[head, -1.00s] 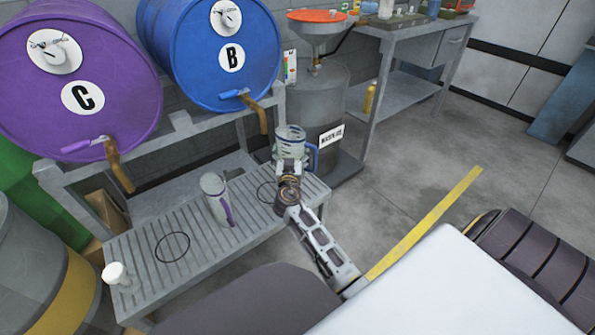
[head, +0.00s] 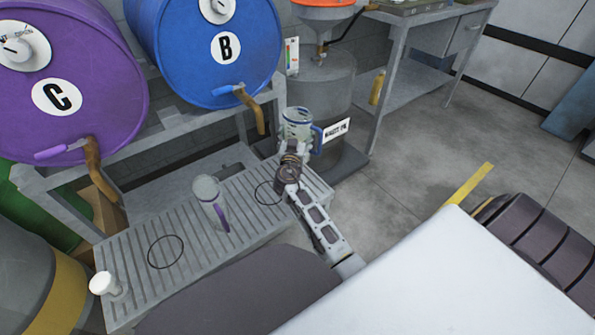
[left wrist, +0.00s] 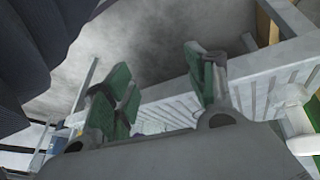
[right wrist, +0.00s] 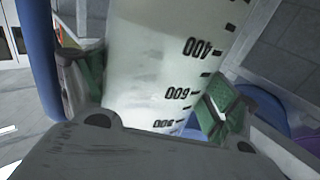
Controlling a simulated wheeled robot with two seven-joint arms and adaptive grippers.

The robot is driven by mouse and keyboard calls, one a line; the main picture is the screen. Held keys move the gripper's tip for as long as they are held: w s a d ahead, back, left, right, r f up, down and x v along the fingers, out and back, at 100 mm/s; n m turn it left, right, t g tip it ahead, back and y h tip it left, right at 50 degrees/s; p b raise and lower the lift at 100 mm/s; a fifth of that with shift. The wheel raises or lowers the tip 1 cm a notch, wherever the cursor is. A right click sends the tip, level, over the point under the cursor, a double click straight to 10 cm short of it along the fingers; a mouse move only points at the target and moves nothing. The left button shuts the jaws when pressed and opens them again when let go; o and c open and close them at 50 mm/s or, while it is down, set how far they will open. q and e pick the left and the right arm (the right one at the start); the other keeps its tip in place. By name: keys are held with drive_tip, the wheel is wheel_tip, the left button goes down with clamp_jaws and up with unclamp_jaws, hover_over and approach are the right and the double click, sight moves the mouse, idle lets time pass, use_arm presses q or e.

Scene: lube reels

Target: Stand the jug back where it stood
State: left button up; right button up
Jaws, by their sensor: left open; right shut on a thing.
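A clear jug with a blue handle (head: 297,122) is in my right gripper (head: 293,150), roughly upright, near the back right end of the slatted bench (head: 130,262). In the right wrist view its graduated wall (right wrist: 155,60) fills the space between the two green-padded fingers; its base is hidden. A drawn ring (head: 268,193) on the bench lies in front and to the left of it, empty. Another ring (head: 165,252) is empty too. A second jug, with a purple handle (head: 210,202), stands on the bench between them. My left gripper (left wrist: 160,85) is open and empty.
Purple drum C (head: 70,60) and blue drum B (head: 205,50) lie above the bench, their taps overhanging it. A grey waste drum with an orange funnel (head: 325,85) stands just behind the held jug.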

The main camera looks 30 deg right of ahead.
drive_tip(key=shift+f, duration=0.5)
wheel_tip(320, 180, down, 5)
drive_tip(key=shift+r+b, duration=0.1)
drive_tip(key=shift+b, duration=0.9)
use_arm(q)
drive_tip(key=shift+t+h, duration=0.3)
drive_tip(key=shift+t, duration=0.2)
drive_tip(key=f, duration=0.2)
drive_tip(key=w+d+f, duration=0.1)
drive_tip(key=f, duration=0.1)
use_arm(e)
drive_tip(key=shift+f, duration=0.2)
drive_tip(key=shift+f, duration=0.55)
wheel_tip(320, 180, down, 2)
drive_tip(key=shift+f+b, duration=0.2)
drive_tip(key=shift+b, duration=0.45)
use_arm(q)
drive_tip(key=f, duration=0.2)
drive_tip(key=shift+d+f+n, duration=0.3)
drive_tip(key=shift+f, duration=0.05)
drive_tip(key=shift+w+f+t+h, duration=0.1)
drive_tip(key=shift+t+h, duration=0.2)
use_arm(e)
drive_tip(key=shift+f, duration=0.15)
